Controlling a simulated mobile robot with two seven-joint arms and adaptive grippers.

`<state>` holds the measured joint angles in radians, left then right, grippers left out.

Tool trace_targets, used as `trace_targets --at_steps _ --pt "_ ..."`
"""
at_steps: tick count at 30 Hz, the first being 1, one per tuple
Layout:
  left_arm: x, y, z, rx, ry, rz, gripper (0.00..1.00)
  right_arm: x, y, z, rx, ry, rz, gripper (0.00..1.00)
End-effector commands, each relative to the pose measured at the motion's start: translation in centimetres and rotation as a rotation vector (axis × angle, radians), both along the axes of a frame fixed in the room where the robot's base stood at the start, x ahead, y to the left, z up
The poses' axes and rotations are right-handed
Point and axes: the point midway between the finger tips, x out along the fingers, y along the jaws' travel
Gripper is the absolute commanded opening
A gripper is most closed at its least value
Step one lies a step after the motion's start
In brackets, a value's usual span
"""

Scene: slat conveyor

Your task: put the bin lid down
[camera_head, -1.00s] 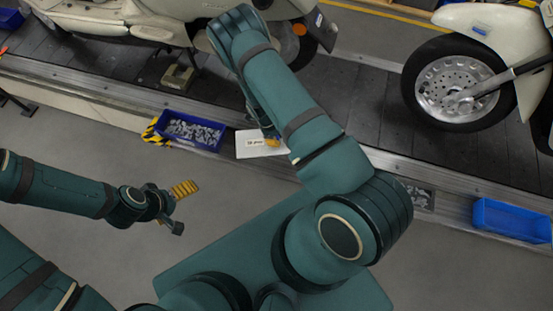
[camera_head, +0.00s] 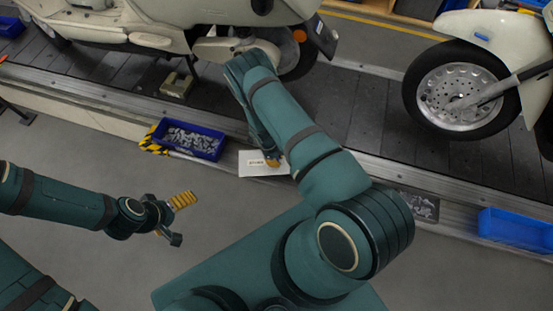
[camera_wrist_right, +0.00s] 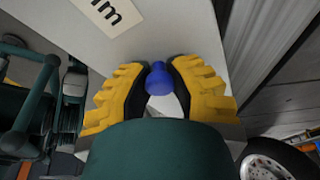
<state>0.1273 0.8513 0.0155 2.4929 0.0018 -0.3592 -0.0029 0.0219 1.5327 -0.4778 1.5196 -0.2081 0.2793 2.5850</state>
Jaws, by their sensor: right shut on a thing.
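The bin lid (camera_head: 254,169) is a flat white plate with a printed label, at the conveyor's near edge in the head view. It also fills the upper part of the right wrist view (camera_wrist_right: 180,28). My right gripper (camera_wrist_right: 157,80) is shut on the lid's blue knob (camera_wrist_right: 158,77), one yellow finger on each side. In the head view my right gripper (camera_head: 272,161) is mostly hidden by my forearm. What lies under the lid is hidden, and I cannot tell whether it touches anything. My left gripper (camera_head: 176,219) is open and empty over the floor.
An open blue bin (camera_head: 220,149) of small grey parts stands left of the lid beside black-yellow striping. Another blue bin (camera_head: 515,225) is at the right. Scooters stand on the dark slat conveyor (camera_head: 350,105) behind. Grey floor is free at left.

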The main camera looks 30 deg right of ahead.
Motion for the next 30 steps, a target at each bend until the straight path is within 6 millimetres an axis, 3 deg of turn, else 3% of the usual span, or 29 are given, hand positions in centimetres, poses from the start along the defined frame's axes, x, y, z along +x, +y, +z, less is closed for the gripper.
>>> trace_targets --at_steps 18,19,21,30 --pt "0.0 0.0 0.0 0.0 0.0 0.0 1.0 0.0 -0.1 -1.2 -0.001 0.0 0.001 0.0" --pt "0.0 0.0 0.0 0.0 0.0 0.0 1.0 0.0 -0.1 -1.2 0.0 0.001 0.001 0.23" --pt "0.0 0.0 0.0 0.0 0.0 0.0 1.0 0.0 0.0 -1.1 0.0 0.001 0.001 0.47" --pt "0.0 0.0 0.0 0.0 0.001 0.0 1.0 0.0 0.0 -1.1 0.0 0.0 0.001 0.47"
